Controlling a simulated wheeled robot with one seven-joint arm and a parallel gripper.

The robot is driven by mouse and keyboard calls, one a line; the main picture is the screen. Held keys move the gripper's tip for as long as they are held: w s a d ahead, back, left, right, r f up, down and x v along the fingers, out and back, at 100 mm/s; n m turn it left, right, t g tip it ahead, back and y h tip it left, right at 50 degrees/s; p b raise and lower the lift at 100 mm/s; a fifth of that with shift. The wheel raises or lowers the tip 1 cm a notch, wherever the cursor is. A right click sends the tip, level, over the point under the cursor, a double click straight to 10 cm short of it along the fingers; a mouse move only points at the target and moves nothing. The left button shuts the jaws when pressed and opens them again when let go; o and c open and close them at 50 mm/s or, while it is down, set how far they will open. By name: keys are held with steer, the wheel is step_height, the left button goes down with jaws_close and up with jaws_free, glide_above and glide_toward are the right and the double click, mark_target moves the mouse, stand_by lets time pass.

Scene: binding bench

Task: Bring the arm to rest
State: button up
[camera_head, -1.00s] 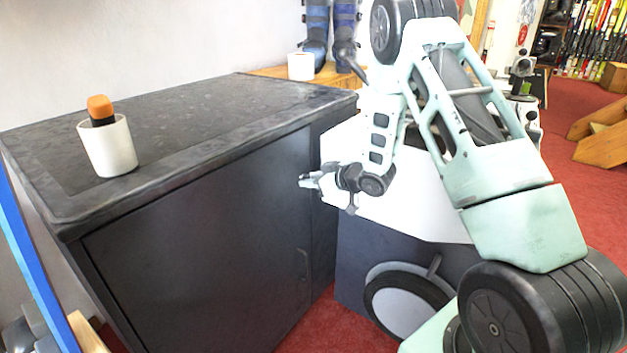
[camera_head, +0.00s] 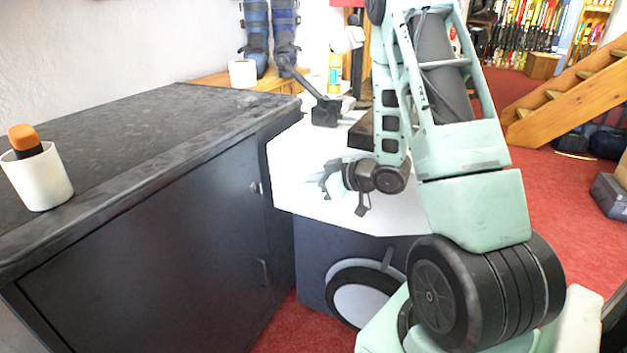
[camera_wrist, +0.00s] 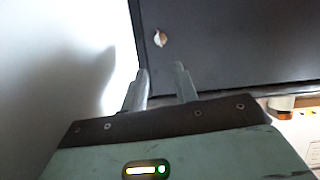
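My gripper (camera_head: 328,178) hangs at the end of my folded arm, in front of the white surface and right of the dark cabinet. It also shows in the wrist view (camera_wrist: 160,75), where its two fingers stand apart with nothing between them. It is open and empty. In the head view it touches nothing that I can see. The wrist view faces a dark panel with a small light knob (camera_wrist: 160,38).
A dark cabinet (camera_head: 160,235) fills the left. On its top, a white cup (camera_head: 40,180) holds an orange-topped item (camera_head: 24,139). Another white cup (camera_head: 242,74) and blue boots (camera_head: 256,40) stand behind. Wooden stairs (camera_head: 570,100) are at the right, with open red floor (camera_head: 560,200).

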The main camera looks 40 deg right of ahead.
steer(key=shift+s+d+r, duration=0.15)
steer(key=shift+s, duration=0.2)
stand_by(0.3)
steer(key=w+a+r+n+g+h, duration=0.1)
steer(key=a+g, duration=0.2)
steer(key=a, duration=0.6)
steer(key=a+r+g+h, duration=0.1)
steer(key=a+r+g, duration=0.1)
steer(key=a, duration=0.8)
steer(key=s+a+r+n+g+h, duration=0.1)
steer(key=s+a+g, duration=0.2)
steer(key=s+a, duration=0.35)
steer(key=s+a+r+g, duration=0.15)
steer(key=s+a, duration=0.25)
steer(key=s, duration=0.6)
steer(key=s+a+r+n+g+h, duration=0.1)
steer(key=s+a+g, duration=0.2)
steer(key=s+a, duration=0.35)
step_height(320, 180, up, 19)
steer(key=s+d+p, duration=0.2)
steer(key=p, duration=1.6)
steer(key=shift+f+p, duration=0.2)
steer(key=shift+p, duration=0.15)
steer(key=shift+g, duration=0.25)
